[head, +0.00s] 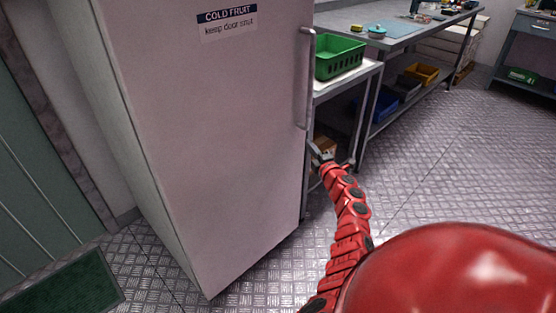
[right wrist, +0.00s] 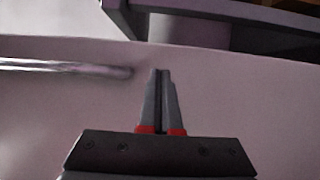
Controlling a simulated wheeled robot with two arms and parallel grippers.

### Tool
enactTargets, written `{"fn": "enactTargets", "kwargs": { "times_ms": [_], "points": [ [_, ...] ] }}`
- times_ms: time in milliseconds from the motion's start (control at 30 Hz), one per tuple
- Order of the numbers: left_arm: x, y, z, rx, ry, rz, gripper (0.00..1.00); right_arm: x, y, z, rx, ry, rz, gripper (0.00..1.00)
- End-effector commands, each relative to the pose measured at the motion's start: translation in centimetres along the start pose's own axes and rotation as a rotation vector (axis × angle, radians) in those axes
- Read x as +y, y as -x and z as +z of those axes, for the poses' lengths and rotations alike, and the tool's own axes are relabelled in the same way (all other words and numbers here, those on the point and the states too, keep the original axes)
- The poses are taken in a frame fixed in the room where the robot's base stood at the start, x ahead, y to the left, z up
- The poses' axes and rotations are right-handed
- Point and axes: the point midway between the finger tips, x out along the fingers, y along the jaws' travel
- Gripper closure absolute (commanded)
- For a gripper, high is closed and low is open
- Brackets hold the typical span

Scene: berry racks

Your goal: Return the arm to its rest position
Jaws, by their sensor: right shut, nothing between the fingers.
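My right arm is red and segmented and reaches up from the bottom of the head view. Its gripper (head: 318,153) is beside the right edge of the fridge door, below the handle. In the right wrist view the gripper (right wrist: 161,72) has its two fingers together with nothing between them. The pale fridge door (head: 205,130) looks closed and bears a "COLD FRUIT" label (head: 227,22). Its metal handle (head: 308,80) also shows in the right wrist view (right wrist: 65,68), left of the fingertips and apart from them. My left gripper is not in view.
A green crate (head: 338,58) sits on a side table right of the fridge. A long workbench (head: 385,45) with blue and yellow bins (head: 422,73) below stands behind. A green mat (head: 65,288) lies at lower left. The floor at right is clear.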

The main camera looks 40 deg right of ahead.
Motion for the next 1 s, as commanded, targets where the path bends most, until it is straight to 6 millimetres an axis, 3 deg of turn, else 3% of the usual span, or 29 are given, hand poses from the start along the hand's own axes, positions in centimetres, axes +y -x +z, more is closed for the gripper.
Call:
{"fn": "enactTargets", "kwargs": {
  "times_ms": [133, 400, 600, 1000],
  "points": [
    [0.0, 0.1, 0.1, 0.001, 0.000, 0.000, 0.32, -0.2, 1.1, 3.3, -0.015, -0.004, -0.002, 1.00],
    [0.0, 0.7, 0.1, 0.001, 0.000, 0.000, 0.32, -0.5, 2.8, 7.5, -0.018, -0.002, -0.005, 1.00],
    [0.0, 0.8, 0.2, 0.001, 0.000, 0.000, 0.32, -0.5, 3.3, 8.5, -0.012, 0.001, -0.008, 1.00],
    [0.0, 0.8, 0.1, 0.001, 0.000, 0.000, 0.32, -0.6, 3.3, 8.6, -0.012, 0.001, -0.011, 1.00]
  ]
}}
